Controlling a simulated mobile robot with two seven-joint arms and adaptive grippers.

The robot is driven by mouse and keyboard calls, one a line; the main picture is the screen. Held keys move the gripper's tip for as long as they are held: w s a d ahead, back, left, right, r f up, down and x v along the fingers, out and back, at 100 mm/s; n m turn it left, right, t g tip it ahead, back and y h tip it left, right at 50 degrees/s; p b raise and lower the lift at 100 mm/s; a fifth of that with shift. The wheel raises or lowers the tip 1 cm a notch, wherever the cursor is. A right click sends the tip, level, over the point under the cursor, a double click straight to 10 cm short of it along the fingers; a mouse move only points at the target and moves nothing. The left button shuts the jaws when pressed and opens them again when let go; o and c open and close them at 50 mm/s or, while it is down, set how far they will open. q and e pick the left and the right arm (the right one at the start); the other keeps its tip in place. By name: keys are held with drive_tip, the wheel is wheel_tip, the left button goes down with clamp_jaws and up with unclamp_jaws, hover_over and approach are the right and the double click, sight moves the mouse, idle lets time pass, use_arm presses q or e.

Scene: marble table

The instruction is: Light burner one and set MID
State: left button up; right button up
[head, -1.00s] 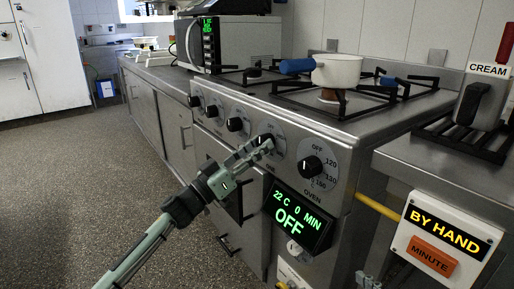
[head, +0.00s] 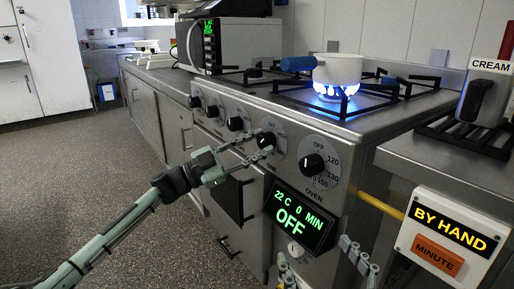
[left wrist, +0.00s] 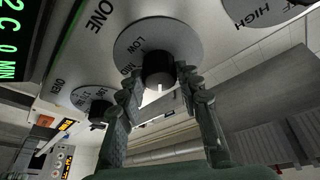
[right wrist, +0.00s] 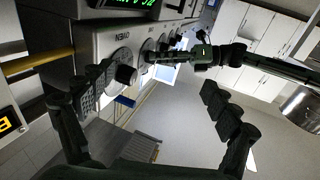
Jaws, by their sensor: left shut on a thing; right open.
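The knob of burner one (head: 266,140) is dark, on a round dial on the stove front. My left gripper (head: 264,146) is shut on it. In the left wrist view this knob (left wrist: 158,66) sits between the fingers, on a dial with LOW and MID beside the word ONE. Which mark the knob points to is hard to tell. Blue flame (head: 338,91) burns under a white pot (head: 338,69) with a blue handle. My right gripper (head: 322,264) is open and empty, low in front of the stove; its spread fingers show in the right wrist view (right wrist: 165,105).
The oven knob (head: 312,164) is just right of the held knob. Below is a green display reading OFF (head: 297,213). A yellow pipe (head: 380,206) and a BY HAND box (head: 447,235) are at right. The floor at left is clear.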

use_arm(q)
drive_tip(key=shift+w+m+g, duration=0.1)
drive_tip(key=shift+m+g, duration=0.5)
drive_tip(key=shift+m, duration=0.6)
drive_tip(key=shift+a+m+g, duration=0.1)
drive_tip(key=shift+m+g, duration=0.3)
drive_tip(key=shift+m, duration=0.7)
drive_tip(key=shift+r+m+g+y, duration=0.15)
drive_tip(key=shift+m+g+y, duration=0.2)
drive_tip(key=shift+m, duration=0.75)
drive_tip(key=shift+r+m+g+y, duration=0.1)
drive_tip(key=shift+m+g+y, duration=0.2)
drive_tip(key=shift+m, duration=0.6)
drive_tip(key=m+y+p, duration=0.1)
drive_tip(key=m, duration=0.2)
drive_tip(key=m+y+p, duration=0.1)
drive_tip(key=m, duration=0.2)
drive_tip(key=shift+r+g+y, duration=0.15)
drive_tip(key=shift+g+y, duration=0.1)
drive_tip(key=shift+m, duration=0.5)
use_arm(e)
drive_tip(key=s+d+f+g+h, duration=0.1)
drive_tip(key=d+f+g+h, duration=0.2)
drive_tip(key=f, duration=0.6)
drive_tip(key=shift+s+d+f+g, duration=0.2)
drive_tip(key=shift+d+f+g, duration=0.1)
drive_tip(key=shift+d+g, duration=0.9)
drive_tip(key=shift+d, duration=0.15)
